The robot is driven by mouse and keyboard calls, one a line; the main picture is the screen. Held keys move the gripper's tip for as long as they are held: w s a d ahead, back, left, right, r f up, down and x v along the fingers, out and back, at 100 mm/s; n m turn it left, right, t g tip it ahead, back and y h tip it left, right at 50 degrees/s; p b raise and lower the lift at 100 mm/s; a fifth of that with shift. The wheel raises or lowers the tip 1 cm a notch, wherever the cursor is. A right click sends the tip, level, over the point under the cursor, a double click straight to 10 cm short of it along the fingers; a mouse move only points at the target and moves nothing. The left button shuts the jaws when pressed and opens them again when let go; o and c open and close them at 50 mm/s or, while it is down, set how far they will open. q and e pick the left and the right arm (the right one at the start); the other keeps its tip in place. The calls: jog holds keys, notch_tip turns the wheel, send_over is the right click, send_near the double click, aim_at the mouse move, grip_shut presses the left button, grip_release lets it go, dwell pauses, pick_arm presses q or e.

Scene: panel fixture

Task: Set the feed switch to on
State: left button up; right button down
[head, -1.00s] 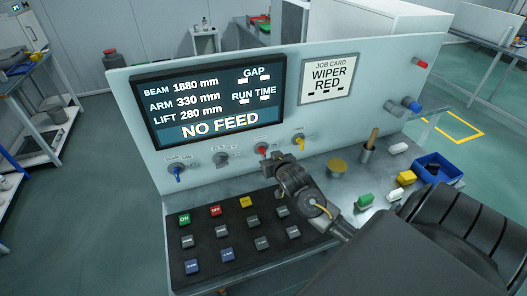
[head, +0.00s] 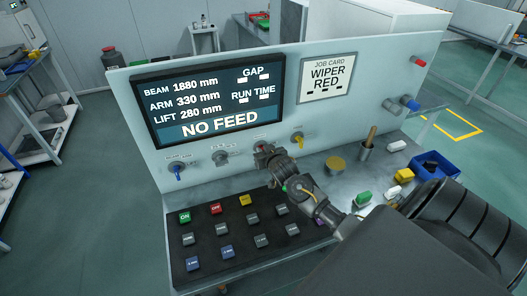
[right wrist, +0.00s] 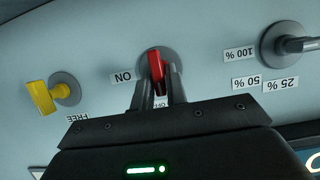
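The feed switch is a red lever on a round grey base; it shows in the head view (head: 259,146) on the upright panel and in the upside-down right wrist view (right wrist: 155,62). There its lever points down the picture toward the OFF label (right wrist: 161,103), and the ON label (right wrist: 123,76) is at its left. My right gripper (head: 263,154) is at the switch. Its two fingers (right wrist: 160,80) stand close on either side of the red lever; whether they press on it I cannot tell. My left gripper is not in view.
A yellow switch (head: 298,138) and a grey knob (head: 220,158) flank the red one, with a blue switch (head: 178,170) farther left. The screen (head: 215,100) reads NO FEED. A keypad (head: 240,235) lies below. A blue bin (head: 437,165) and loose blocks are at right.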

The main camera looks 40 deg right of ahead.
dwell(0.3)
jog(key=shift+r+m+p, duration=0.15)
jog(key=shift+m+p, duration=0.35)
jog(key=shift+p, duration=0.1)
jog(key=shift+s+d+m+t+y+p, duration=0.1)
jog(key=shift+d+m+t+y+p, duration=0.15)
jog(key=shift+m+y+p, duration=0.6)
jog(key=m+t+y, duration=0.1)
jog(key=m, duration=0.2)
jog(key=f+m+t+y+p, duration=0.1)
jog(key=m+t, duration=0.1)
jog(key=m, duration=0.2)
jog(key=m+t+y, duration=0.1)
jog(key=m, duration=0.2)
jog(key=shift+s+d+f+m+t+y+p, duration=0.1)
jog(key=shift+d+f+m+t+y+p, duration=0.15)
jog(key=shift+d+m+y+p, duration=0.15)
jog(key=shift+a, duration=0.1)
jog(key=c, duration=1.5)
grip_release()
